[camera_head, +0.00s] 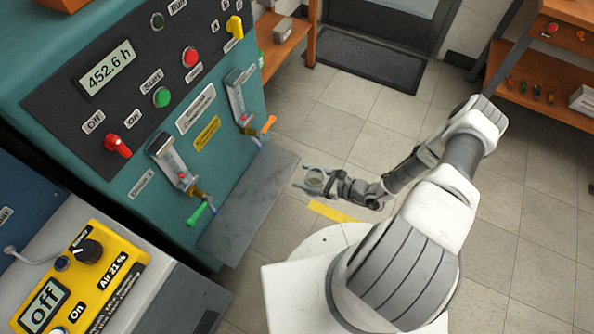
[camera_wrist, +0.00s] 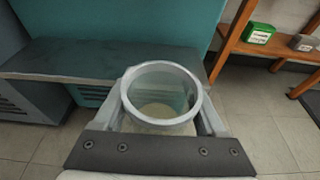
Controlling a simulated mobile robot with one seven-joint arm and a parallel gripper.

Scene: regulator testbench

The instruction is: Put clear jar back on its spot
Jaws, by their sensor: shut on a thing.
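A clear jar (camera_wrist: 160,98) with a round open rim is between the fingers of my gripper (camera_wrist: 162,118) in the wrist view. It is upright or nearly so. In the head view the jar (camera_head: 316,178) shows small at the end of my arm, and my gripper (camera_head: 318,182) is shut on it. The jar is in the air just right of the grey shelf (camera_head: 245,205) on the teal testbench. The shelf also shows in the wrist view (camera_wrist: 90,62), beyond the jar and to its left. I see no clear mark for the jar's spot.
The teal bench front (camera_head: 140,190) carries two flowmeters with a green tap (camera_head: 196,214) and an orange tap (camera_head: 268,125) sticking out over the shelf. Bare tiled floor lies right of the shelf, with a yellow stripe (camera_head: 333,212). A wooden rack with a green box (camera_wrist: 259,33) stands at the back right.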

